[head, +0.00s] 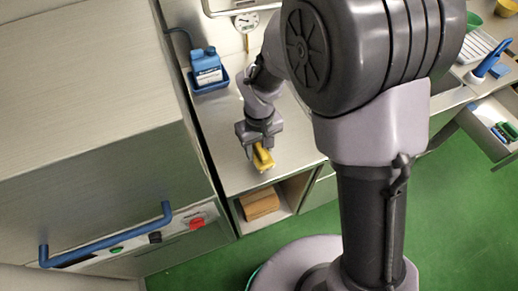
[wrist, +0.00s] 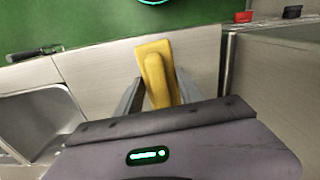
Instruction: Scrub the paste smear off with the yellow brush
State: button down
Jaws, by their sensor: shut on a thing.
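The yellow brush (head: 263,159) is in my gripper (head: 260,140) over the steel worktop (head: 222,130), near its front edge. In the wrist view the brush (wrist: 154,62) sits between the two grey fingers of my gripper (wrist: 158,93), its wider end pointing toward the worktop's front edge. The fingers are shut on it. The brush is low over the worktop; I cannot tell whether it touches. I cannot make out a paste smear in either view; the brush, gripper or arm may hide part of the surface.
The steel machine with a blue handle (head: 105,246) and red knob (head: 196,223) borders the left. An open drawer (head: 484,127) juts out right.

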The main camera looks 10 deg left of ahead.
jog(key=shift+r+p, duration=0.7)
jog(key=shift+r, duration=0.5)
jog(key=shift+f, duration=0.1)
